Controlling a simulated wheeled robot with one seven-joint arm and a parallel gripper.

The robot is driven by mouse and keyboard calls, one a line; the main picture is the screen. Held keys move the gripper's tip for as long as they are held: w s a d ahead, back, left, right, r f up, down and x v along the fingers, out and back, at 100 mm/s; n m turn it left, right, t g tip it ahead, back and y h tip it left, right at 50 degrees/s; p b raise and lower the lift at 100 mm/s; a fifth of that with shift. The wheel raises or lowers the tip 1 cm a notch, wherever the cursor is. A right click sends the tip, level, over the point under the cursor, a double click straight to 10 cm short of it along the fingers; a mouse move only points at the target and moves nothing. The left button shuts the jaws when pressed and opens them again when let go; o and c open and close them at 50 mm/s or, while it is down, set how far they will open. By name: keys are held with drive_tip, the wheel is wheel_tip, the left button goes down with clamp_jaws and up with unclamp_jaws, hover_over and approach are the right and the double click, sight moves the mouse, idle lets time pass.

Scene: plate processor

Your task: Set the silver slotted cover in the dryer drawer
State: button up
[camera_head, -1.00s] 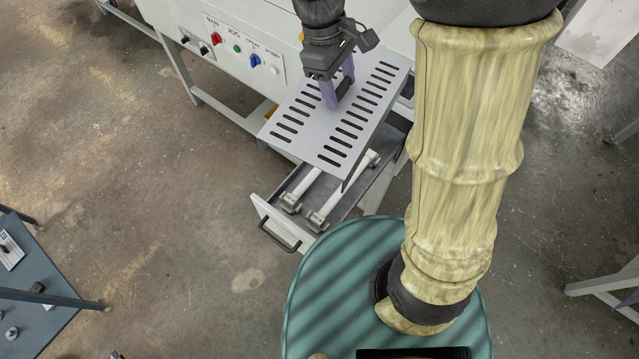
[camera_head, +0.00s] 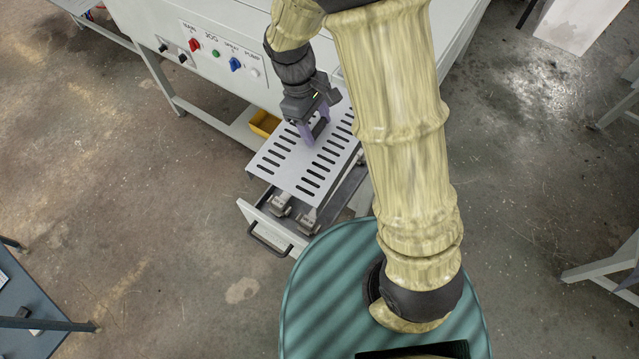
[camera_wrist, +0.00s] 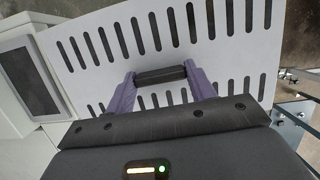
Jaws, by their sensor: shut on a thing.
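The silver slotted cover (camera_head: 284,168) is a flat plate with two rows of dark slots and a black handle. My gripper (camera_head: 309,136) is shut on that handle from above. In the wrist view the purple fingers of my gripper (camera_wrist: 160,76) close on the black handle, and the slotted cover (camera_wrist: 240,60) fills most of the picture. The pulled-out dryer drawer (camera_head: 270,232) lies below the cover, which hides most of its inside. The cover appears to be over the drawer; I cannot tell whether it touches. Rollers (camera_head: 304,217) show at the drawer's front end.
The white machine (camera_head: 215,70) with its control knobs stands behind the drawer. A yellow bin (camera_head: 264,123) sits beside the drawer at the left. A blue-grey table (camera_head: 30,320) is at the lower left. The floor left of the drawer is clear.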

sight(318, 144)
drive_tip(key=shift+m, duration=0.3)
drive_tip(key=x, duration=0.4)
drive_tip(key=a+x, duration=0.1)
drive_tip(key=x, duration=0.1)
drive_tip(key=shift+d+f+b, duration=0.1)
drive_tip(key=shift+f+b, duration=0.25)
drive_tip(key=shift+f+p, duration=0.8)
drive_tip(key=shift+f, duration=2.15)
wheel_tip(318, 144, down, 4)
drive_tip(key=shift+f+p, duration=0.1)
drive_tip(key=shift+p, duration=0.5)
